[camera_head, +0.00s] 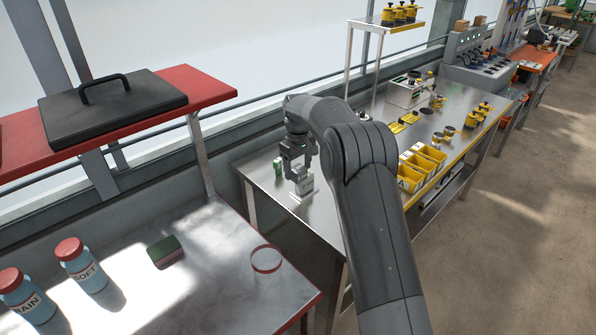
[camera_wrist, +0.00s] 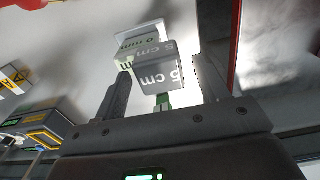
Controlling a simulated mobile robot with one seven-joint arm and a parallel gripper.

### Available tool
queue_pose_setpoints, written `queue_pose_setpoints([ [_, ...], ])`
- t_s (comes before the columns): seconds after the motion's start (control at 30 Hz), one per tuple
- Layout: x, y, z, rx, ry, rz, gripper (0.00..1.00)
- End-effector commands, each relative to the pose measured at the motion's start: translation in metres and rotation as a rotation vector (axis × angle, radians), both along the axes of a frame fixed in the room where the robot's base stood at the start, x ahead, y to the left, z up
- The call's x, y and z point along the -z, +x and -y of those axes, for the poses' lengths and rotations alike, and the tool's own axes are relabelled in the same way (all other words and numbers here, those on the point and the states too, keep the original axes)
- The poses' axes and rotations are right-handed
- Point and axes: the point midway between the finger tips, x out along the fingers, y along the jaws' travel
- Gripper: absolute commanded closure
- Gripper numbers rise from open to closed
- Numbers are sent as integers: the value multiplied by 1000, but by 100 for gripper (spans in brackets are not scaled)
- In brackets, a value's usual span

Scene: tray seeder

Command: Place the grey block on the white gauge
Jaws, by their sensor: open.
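The grey block (camera_wrist: 160,72), marked "5 cm" on its faces, shows in the wrist view between the fingertips of my gripper (camera_wrist: 160,68). A gap shows on each side of it, and the fingers are open. The white gauge (camera_wrist: 142,32), with a dark "0 mm" label, shows right behind the block, partly covered by it. I cannot tell exactly how they touch. In the head view my gripper (camera_head: 300,181) points down over the pale gauge (camera_head: 302,193) on the steel bench. The block is hard to make out there.
A small green-and-white item (camera_head: 278,167) stands just left of my gripper. Yellow bins (camera_head: 422,163) line the bench's right edge. A nearer table (camera_head: 215,270) holds bottles, a sponge and a red ring. A red shelf (camera_head: 205,84) stands at left.

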Motion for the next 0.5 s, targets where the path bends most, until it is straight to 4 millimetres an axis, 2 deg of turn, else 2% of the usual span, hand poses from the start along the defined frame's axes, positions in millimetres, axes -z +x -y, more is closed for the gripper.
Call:
queue_pose_setpoints([
  [0.3, -69, 1, 0, 1, 1, 4, 33],
  [0.5, -97, 0, 0, 1, 1, 2, 33],
])
